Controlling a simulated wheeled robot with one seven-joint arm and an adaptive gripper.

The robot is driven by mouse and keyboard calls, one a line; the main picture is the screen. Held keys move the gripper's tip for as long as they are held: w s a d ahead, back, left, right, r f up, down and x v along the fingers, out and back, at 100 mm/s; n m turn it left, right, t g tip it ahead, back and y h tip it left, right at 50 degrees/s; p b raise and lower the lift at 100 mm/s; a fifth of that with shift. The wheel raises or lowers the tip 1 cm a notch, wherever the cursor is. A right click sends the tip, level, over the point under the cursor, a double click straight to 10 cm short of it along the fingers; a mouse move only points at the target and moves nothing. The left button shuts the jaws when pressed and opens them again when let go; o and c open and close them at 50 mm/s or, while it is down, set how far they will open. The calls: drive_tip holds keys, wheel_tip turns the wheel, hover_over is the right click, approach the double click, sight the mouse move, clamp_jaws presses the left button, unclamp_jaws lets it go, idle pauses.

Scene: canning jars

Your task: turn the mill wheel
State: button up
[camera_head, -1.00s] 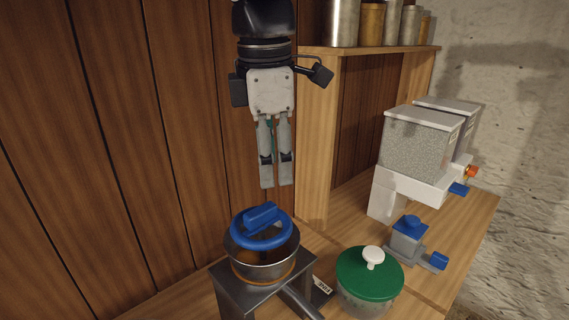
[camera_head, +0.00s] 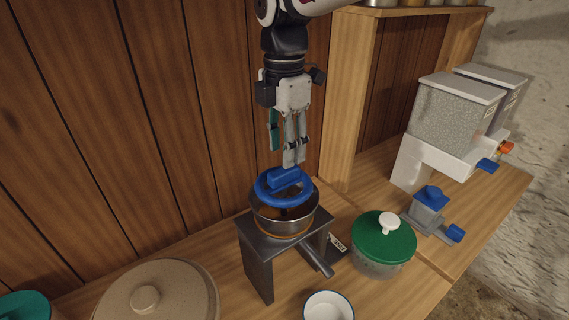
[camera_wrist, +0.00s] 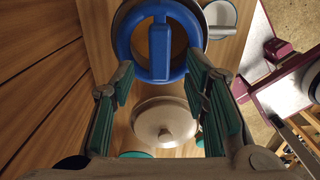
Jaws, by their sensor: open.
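The mill wheel is a blue ring with a raised blue bar (camera_head: 284,187), lying on top of a metal bowl (camera_head: 299,222) on a dark grey stand (camera_head: 256,262). My gripper (camera_head: 291,163) points down just above the far side of the wheel. In the wrist view the blue wheel (camera_wrist: 122,38) shows at the top centre, with its bar running up the picture. My gripper (camera_wrist: 161,92) is open there, its green-lined fingers on either side of the wheel's lower edge. Nothing is between the fingers that I can tell is held. Whether a finger touches the wheel I cannot tell.
A green-lidded pot (camera_head: 383,238) stands right of the mill. A white cup (camera_head: 328,307) is in front, and a large beige lidded pot (camera_head: 157,296) is at the left front. A dispenser (camera_head: 455,115) and a small blue-topped grinder (camera_head: 429,206) are at the right. A wood wall is behind.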

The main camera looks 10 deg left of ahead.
hover_over(284, 195)
drive_tip(key=shift+w+a+f+p, duration=0.1)
drive_tip(key=shift+w+f+p, duration=0.1)
drive_tip(key=shift+f, duration=1.15)
drive_tip(key=shift+w+f+p, duration=0.15)
drive_tip(key=shift+f+p, duration=0.05)
drive_tip(key=shift+f, duration=1.15)
clamp_jaws()
